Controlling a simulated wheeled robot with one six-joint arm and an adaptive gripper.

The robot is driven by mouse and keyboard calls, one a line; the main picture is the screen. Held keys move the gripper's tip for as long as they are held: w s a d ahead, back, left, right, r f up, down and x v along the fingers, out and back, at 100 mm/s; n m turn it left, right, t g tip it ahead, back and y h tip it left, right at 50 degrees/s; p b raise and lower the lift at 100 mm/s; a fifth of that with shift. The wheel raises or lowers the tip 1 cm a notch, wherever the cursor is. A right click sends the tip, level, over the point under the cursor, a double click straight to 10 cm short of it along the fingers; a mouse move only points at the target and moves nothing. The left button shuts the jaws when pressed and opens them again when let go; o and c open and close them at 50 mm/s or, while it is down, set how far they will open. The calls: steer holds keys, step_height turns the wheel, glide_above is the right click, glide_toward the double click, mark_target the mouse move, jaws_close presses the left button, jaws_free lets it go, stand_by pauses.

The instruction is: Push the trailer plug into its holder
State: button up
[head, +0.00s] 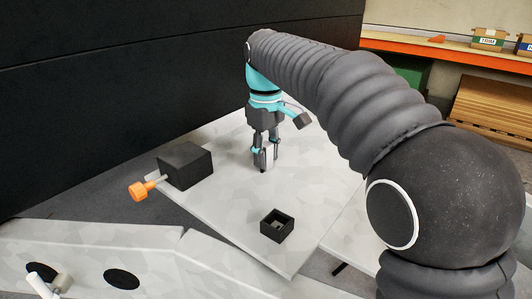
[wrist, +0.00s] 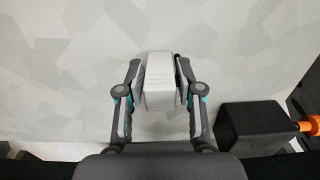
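My gripper (head: 265,155) points down over the pale grey plate, with its fingers on both sides of a light grey block, which looks like the trailer plug. In the wrist view the plug (wrist: 160,82) sits between the two dark finger pads of my gripper (wrist: 161,85), and both pads appear to press on it. Its dark lower end shows just below the fingertips in the head view; whether it touches the plate is unclear. A small open-topped black square socket (head: 287,218), which looks like the holder, stands on the plate nearer the camera, apart from the plug.
A black box (head: 185,165) with an orange knob (head: 139,191) stands left of my gripper; the box also shows in the wrist view (wrist: 250,125). The pale plate (head: 225,200) is clear between plug and socket. A dark wall (head: 150,70) rises behind.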

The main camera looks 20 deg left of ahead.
mark_target(265, 145)
jaws_close()
steer(key=shift+r, duration=2.5)
steer(key=shift+s, duration=0.15)
